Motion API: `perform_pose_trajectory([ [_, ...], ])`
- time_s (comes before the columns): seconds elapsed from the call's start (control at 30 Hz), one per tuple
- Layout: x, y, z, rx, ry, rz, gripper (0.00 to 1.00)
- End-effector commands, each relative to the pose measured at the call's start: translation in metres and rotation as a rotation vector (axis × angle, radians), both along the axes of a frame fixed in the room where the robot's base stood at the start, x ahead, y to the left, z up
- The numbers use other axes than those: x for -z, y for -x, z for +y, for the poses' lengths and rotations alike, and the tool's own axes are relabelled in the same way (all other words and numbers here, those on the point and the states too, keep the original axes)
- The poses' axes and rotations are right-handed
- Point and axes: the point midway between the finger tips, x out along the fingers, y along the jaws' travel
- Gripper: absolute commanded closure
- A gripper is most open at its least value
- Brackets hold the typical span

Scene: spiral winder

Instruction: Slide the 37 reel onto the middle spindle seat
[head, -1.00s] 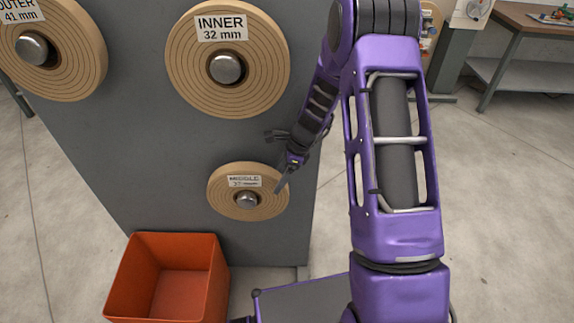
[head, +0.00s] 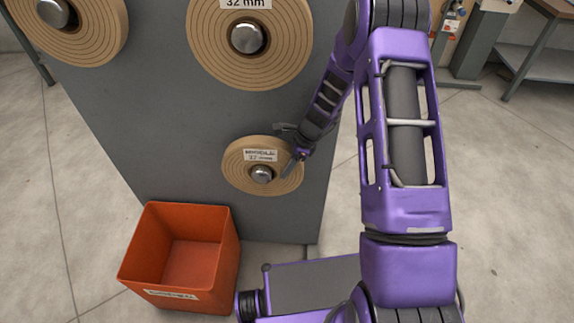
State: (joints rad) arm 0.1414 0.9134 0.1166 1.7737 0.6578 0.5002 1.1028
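The tan wound reel labelled "MIDDLE" and apparently "37 mm" (head: 236,176) is at the lower right of the grey upright panel. A shiny metal spindle end (head: 261,174) shows through its centre, so the reel is around the spindle. Whether it is fully against its seat cannot be told. My gripper (head: 293,165) is at the reel's right side, with a grey finger overlapping its face near the rim. The other finger is not clear, so contact and opening cannot be told.
The grey panel (head: 150,130) also carries the larger 32 mm reel (head: 215,62) above and another reel (head: 103,40) at upper left. An orange bin (head: 222,270) stands on the floor at lower left. A workbench (head: 545,65) is far right.

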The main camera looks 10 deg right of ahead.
Motion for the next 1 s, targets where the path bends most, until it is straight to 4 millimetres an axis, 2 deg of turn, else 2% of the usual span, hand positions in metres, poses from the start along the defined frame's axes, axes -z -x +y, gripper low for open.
perform_pose_trajectory([
  [0.03, -0.0001, 0.0000, -0.0001, 0.000, 0.000, 0.000, 0.64],
  [0.23, -0.0001, 0.0000, -0.0002, 0.000, 0.000, 0.000, 1.00],
  [1.0, -0.0003, 0.0000, -0.0004, 0.000, 0.000, 0.000, 1.00],
])
